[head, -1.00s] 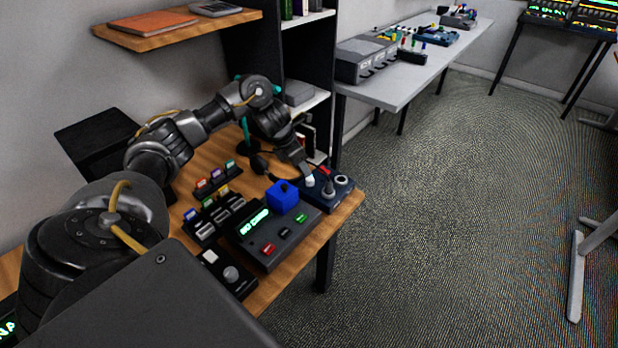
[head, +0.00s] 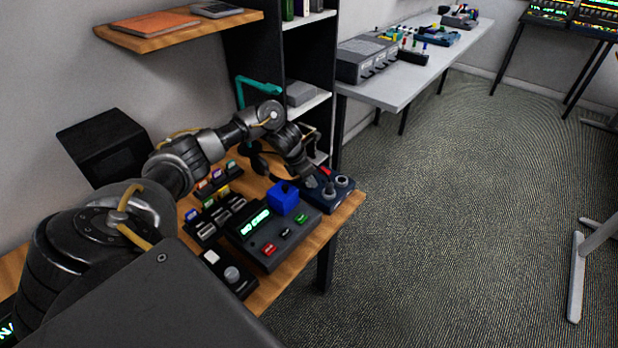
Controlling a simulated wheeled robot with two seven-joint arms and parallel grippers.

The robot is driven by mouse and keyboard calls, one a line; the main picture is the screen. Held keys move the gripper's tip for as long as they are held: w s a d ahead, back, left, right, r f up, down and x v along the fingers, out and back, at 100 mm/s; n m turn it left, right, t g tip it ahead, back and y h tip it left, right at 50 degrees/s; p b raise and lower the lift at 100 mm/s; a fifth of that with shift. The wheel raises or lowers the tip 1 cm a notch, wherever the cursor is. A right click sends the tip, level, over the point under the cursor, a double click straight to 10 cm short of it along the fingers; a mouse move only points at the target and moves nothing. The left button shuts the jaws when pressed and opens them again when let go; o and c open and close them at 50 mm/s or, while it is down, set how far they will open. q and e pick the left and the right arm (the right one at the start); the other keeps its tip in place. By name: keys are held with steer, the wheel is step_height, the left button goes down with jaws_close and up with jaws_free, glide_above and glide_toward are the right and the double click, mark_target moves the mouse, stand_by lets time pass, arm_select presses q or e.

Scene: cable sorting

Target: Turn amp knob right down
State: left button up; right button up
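My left arm reaches in from the left across the wooden desk, and its gripper (head: 310,180) points down at the left side of a dark blue box (head: 325,202) near the desk's right end. The box has round grey-topped knobs; one knob (head: 342,181) shows at its right, another (head: 329,190) near its middle. The fingertips are small and dark here, and I cannot tell whether they touch a knob or are open. A small black box nearer me has a grey knob (head: 232,274) and a white button. No label shows which knob is the amp's. My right gripper is out of view.
A black device with a green display (head: 255,222) and a blue cube (head: 283,197) stand left of the blue box. Slots with coloured tabs (head: 215,215) lie further left. A black shelf unit (head: 262,60) rises behind. Open carpet lies to the right.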

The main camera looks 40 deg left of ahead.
arm_select(q)
steer(key=c, duration=0.4)
steer(key=shift+c, duration=0.2)
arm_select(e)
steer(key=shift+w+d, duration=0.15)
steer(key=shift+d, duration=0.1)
arm_select(q)
steer(key=shift+r, duration=0.1)
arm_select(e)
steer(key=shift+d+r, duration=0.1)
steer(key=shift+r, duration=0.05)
